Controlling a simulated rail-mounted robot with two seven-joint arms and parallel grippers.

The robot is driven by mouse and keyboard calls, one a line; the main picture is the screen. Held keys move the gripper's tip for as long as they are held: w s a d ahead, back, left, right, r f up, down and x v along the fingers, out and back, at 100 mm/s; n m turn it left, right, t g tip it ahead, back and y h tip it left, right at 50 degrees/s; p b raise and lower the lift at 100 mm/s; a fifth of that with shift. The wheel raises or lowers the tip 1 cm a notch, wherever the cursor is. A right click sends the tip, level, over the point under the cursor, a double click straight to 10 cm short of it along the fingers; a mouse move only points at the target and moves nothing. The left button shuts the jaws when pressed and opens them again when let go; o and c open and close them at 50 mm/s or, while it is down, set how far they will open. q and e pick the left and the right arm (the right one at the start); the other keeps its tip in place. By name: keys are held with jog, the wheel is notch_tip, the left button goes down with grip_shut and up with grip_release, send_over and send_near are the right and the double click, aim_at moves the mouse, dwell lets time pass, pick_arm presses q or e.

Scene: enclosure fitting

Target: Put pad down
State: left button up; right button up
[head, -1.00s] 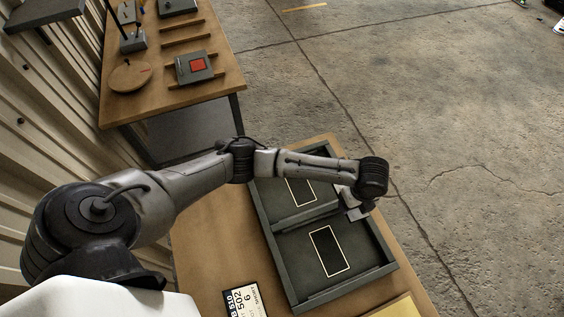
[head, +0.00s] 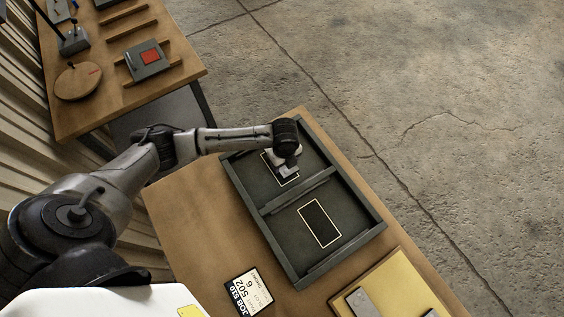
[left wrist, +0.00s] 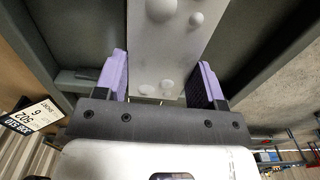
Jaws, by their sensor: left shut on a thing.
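My left gripper (head: 286,168) is over the far compartment of the dark grey tray (head: 286,268), at the white-outlined rectangle there. In the left wrist view its purple-lined fingers (left wrist: 160,80) are shut on a light grey pad (left wrist: 172,35) with round bumps on its face. In the head view the pad is mostly hidden by the gripper, with a small light grey part showing at the fingers. I cannot tell whether the pad touches the tray floor. The near compartment holds an empty outlined dark rectangle (head: 320,222). My right gripper is not in view.
A printed job card (head: 248,291) lies left of the tray. A yellow board (head: 403,283) with grey pieces lies at the lower right. A second table (head: 100,112) at the upper left holds a round wooden disc (head: 78,82) and a grey block with a red square (head: 146,60).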

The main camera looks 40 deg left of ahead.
pick_arm(q)
jog(key=shift+s+a+f, duration=0.1)
jog(key=shift+a+f, duration=0.05)
jog(key=shift+a, duration=0.2)
jog(key=shift+f, duration=2)
jog(key=o, duration=1)
jog(key=shift+f, duration=0.15)
